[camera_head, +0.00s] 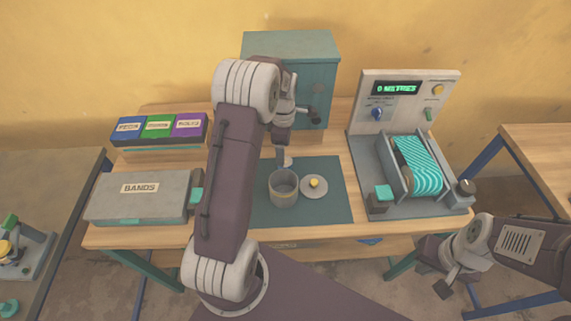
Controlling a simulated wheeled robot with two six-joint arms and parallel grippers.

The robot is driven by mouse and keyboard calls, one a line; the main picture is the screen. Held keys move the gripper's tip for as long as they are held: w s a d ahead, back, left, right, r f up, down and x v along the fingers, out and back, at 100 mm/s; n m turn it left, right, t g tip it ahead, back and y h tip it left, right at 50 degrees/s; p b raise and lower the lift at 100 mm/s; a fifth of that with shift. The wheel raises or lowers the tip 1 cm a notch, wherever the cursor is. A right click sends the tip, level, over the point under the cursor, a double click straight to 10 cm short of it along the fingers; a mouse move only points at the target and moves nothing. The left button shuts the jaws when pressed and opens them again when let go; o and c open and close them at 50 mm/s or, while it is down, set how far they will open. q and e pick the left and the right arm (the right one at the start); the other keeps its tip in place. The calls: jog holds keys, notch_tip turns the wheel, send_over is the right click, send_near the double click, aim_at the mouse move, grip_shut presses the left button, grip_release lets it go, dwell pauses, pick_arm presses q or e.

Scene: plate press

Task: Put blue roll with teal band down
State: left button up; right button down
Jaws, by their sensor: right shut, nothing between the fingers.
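I cannot make out a separate blue roll with a teal band. A teal-and-white striped roll (420,165) lies in the cradle of the grey measuring machine (360,155) at the right. My left arm crosses the middle of the view. Its gripper (283,158) points down over the back of the dark teal mat (335,205), and its fingers are too hidden to tell their state. My right gripper (446,287) is at the lower right, in front of the table edge, shut and empty.
A grey pot (284,188) and a round lid (314,187) with a yellow knob sit on the mat. A grey BANDS box (138,205) and blue, green and purple bins (160,127) stand at the left. A teal cabinet (310,65) stands at the back. The mat's right part is clear.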

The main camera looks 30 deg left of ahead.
pick_arm(q)
jog(key=shift+w+a+f, duration=0.1)
jog(key=shift+w+f, duration=0.1)
jog(key=shift+f, duration=0.15)
jog(key=f, duration=0.4)
jog(key=shift+s, duration=0.25)
jog(key=shift+w+f, duration=0.25)
jog(key=shift+f, duration=0.25)
jog(key=shift+s+r, duration=0.15)
jog(key=c, duration=0.9)
grip_shut()
notch_tip(320, 180, up, 4)
jog(key=shift+r, duration=0.2)
jog(key=d+r, duration=0.6)
jog(key=d, duration=0.5)
jog(key=shift+s+d+r, duration=0.15)
jog(key=shift+d+r, duration=0.15)
jog(key=shift+d, duration=0.05)
